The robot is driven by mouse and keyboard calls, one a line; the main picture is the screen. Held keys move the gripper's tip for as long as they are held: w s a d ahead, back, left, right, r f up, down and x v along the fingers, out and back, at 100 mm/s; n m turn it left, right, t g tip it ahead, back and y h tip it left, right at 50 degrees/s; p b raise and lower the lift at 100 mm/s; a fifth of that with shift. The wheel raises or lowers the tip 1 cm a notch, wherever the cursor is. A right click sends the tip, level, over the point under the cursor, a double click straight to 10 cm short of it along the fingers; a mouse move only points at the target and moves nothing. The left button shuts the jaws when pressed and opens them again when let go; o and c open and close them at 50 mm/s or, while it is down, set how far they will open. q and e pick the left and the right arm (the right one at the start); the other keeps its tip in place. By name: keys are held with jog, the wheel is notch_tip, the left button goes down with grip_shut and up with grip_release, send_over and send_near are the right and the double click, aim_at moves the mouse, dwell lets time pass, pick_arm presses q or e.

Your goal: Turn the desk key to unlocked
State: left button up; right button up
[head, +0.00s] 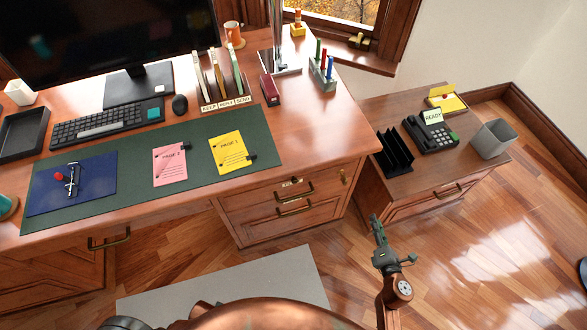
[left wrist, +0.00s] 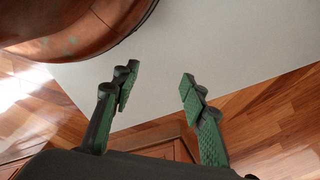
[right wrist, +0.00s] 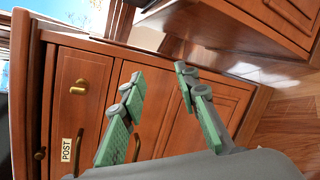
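The brass desk key (head: 343,177) sits at the right end of the desk's top drawer front, right of a small POST label (head: 291,182). In the right wrist view the brass key (right wrist: 79,88) shows left of my fingers, with the POST label (right wrist: 66,150) below it. Its turned position is too small to tell. My right gripper (head: 375,220) is open and empty, below and right of the key and apart from it. In the right wrist view its fingers (right wrist: 160,75) stand apart before the drawer fronts. My left gripper (left wrist: 158,75) is open and empty above the pale mat.
The wooden desk (head: 312,130) holds a keyboard, papers and file racks. A low side cabinet (head: 372,105) with a phone (head: 431,130) and black rack stands at right, close to my right gripper. Drawer handles (head: 294,192) stick out of the desk front.

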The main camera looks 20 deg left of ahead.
jog(key=w+a+r+n+y+b, duration=0.3)
jog(key=a+r+n, duration=0.3)
jog(key=a+n, duration=0.1)
jog(key=n+y+b, duration=0.2)
jog(key=n+b, duration=0.1)
jog(key=n, duration=0.4)
send_near(345, 178)
jog(key=shift+w+a+f+t, duration=0.1)
jog(key=shift+w+a+t, duration=0.05)
jog(key=shift+w+a, duration=0.35)
jog(key=shift+w+a+f+t, duration=0.15)
jog(key=shift+w+a, duration=0.2)
jog(key=shift+w, duration=0.2)
jog(key=x, duration=0.6)
jog(key=shift+w+a+b, duration=0.2)
jog(key=shift+w+b, duration=0.1)
jog(key=shift+b, duration=0.1)
pick_arm(q)
notch_tip(345, 178, up, 6)
jog(key=w+d, duration=0.1)
jog(key=w, duration=0.1)
jog(key=shift+w+d+r+t+h, duration=0.25)
jog(key=shift+w+d+t+h, duration=0.05)
jog(key=shift+w, duration=0.1)
pick_arm(e)
jog(key=shift+w+a, duration=0.25)
jog(key=shift+w, duration=0.05)
